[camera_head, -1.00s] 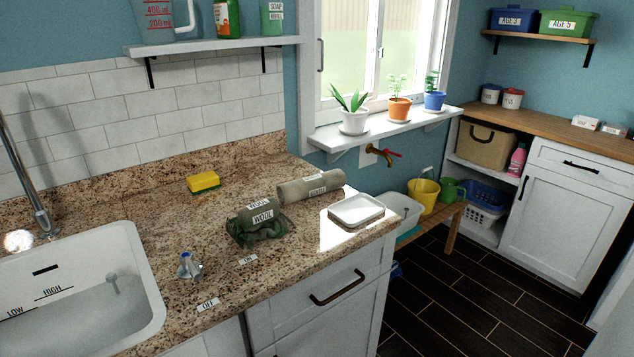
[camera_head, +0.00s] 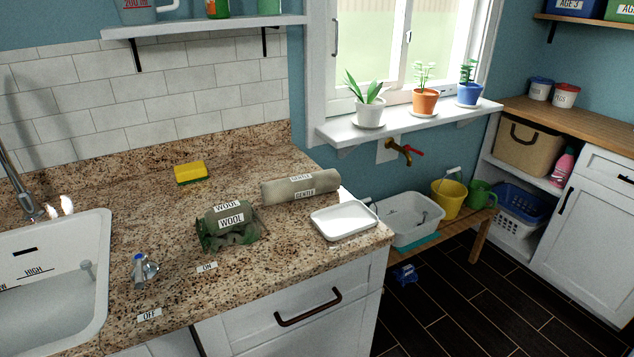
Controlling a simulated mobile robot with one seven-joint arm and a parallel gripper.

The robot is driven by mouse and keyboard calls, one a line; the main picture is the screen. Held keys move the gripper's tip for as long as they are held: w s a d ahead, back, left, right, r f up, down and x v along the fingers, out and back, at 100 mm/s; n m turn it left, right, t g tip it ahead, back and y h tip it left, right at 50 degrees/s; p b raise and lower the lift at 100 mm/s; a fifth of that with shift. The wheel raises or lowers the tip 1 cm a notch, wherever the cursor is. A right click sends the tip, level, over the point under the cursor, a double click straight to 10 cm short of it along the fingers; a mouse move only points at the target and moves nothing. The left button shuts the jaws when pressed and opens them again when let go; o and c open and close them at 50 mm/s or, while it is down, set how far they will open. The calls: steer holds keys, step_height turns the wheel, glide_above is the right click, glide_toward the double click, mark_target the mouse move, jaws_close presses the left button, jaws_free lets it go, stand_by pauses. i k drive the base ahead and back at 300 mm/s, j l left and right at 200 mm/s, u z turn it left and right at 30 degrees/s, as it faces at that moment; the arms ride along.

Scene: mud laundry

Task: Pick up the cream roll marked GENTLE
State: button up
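The cream roll marked GENTLE (camera_head: 322,185) lies on its side on the granite counter, behind the white tray and toward the wall. Its label shows on the top and front. A dark green roll marked WOOL (camera_head: 214,216) lies on the counter to its left and nearer to me, with crumpled green cloth (camera_head: 246,238) around its base. The two rolls look close but apart. My gripper is not in view.
A white tray (camera_head: 350,234) sits in front of the cream roll at the counter's right end. A yellow sponge (camera_head: 190,170) lies by the backsplash. A tap handle (camera_head: 142,270) and the sink (camera_head: 95,290) are at left. Potted plants stand on the windowsill (camera_head: 410,123) behind.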

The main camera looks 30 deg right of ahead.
mark_target(281, 190)
steer(key=i+l, duration=0.1)
steer(key=l, duration=1.6)
steer(key=i, duration=0.45)
